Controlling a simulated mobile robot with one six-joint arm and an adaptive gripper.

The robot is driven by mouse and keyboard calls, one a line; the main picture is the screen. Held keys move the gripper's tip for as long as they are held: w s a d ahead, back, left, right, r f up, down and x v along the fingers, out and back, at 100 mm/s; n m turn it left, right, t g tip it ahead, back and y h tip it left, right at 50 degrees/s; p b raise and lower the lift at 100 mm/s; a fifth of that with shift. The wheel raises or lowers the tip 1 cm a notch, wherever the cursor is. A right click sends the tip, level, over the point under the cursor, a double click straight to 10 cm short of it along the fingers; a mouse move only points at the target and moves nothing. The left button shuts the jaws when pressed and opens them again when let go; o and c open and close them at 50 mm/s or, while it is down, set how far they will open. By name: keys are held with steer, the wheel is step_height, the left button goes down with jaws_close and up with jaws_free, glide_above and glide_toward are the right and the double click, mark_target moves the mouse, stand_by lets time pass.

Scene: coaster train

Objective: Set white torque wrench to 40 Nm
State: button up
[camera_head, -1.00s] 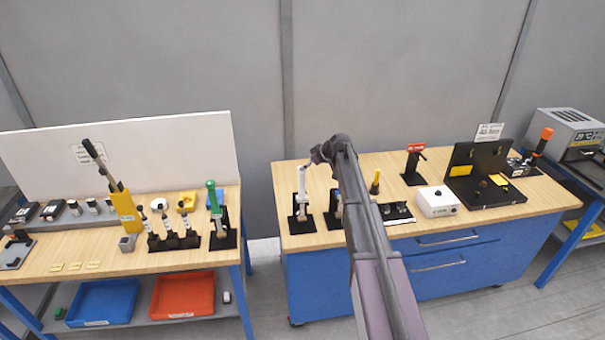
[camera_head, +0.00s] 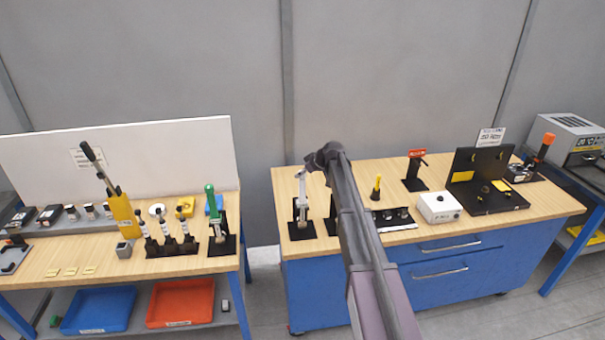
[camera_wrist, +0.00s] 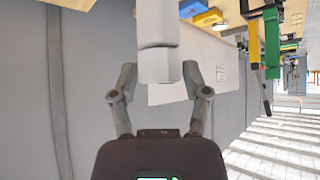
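The white torque wrench (camera_head: 301,203) stands upright in a black holder (camera_head: 302,231) at the left end of the right-hand bench. My gripper (camera_head: 312,165) is at its upper end, reached from the right. In the wrist view, the wrench's white end (camera_wrist: 158,62) lies between the two fingers of my gripper (camera_wrist: 160,72). The scale on the wrench cannot be read in these frames.
Another black holder (camera_head: 331,226) stands just right, partly behind my arm. A white box (camera_head: 440,207) and an open black case (camera_head: 484,194) are further right. A green-topped tool (camera_head: 211,200) stands on the left bench. A floor gap separates the benches.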

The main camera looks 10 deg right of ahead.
jaws_close()
steer(key=shift+s+m, duration=0.1)
steer(key=shift+m, duration=0.3)
steer(key=shift+a+m+t+h, duration=0.1)
steer(key=shift+m+t+h, duration=0.6)
steer(key=shift+m+h, duration=0.35)
steer(key=m+t+h, duration=0.1)
steer(key=m+h, duration=0.2)
steer(key=m, duration=0.1)
steer(key=shift+m, duration=0.25)
steer(key=m+h, duration=0.4)
steer(key=m, duration=0.1)
steer(key=shift+m+g+h, duration=0.7)
steer(key=shift+m+h, duration=0.45)
steer(key=shift+m, duration=0.55)
